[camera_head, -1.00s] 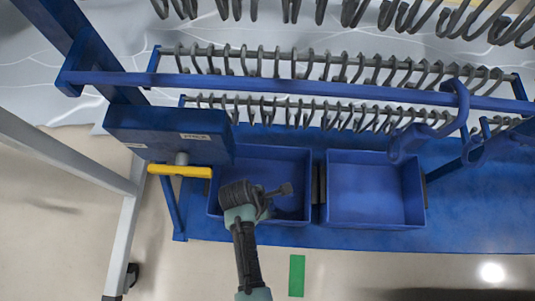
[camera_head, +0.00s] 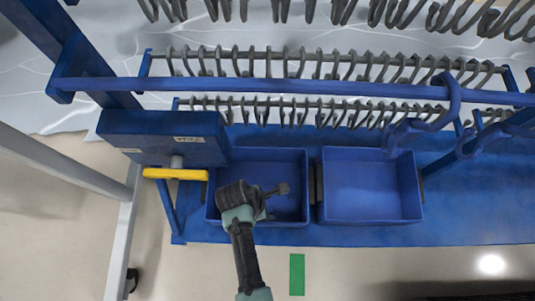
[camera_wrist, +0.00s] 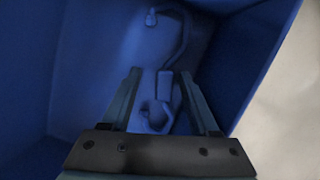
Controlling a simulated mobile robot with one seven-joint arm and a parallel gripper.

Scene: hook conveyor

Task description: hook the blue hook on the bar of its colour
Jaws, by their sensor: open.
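The blue hook (camera_wrist: 164,85) lies in the left blue bin, its curved end towards my gripper and its long bend at the far wall in the wrist view. My gripper (camera_wrist: 160,76) is open, with one finger on each side of the hook's middle in that view. I cannot tell how far above it the fingers are. In the head view my gripper (camera_head: 279,189) reaches into the left bin (camera_head: 262,154), and I cannot make out the hook there. A long blue bar (camera_head: 300,87) runs across the rack above the bins.
Rows of grey hooks (camera_head: 290,62) hang behind the blue bar. A large curved blue piece (camera_head: 453,98) is at the bar's right. A second blue bin (camera_head: 370,183) looks empty. A blue box (camera_head: 160,135) with a yellow handle (camera_head: 176,173) stands left of my arm.

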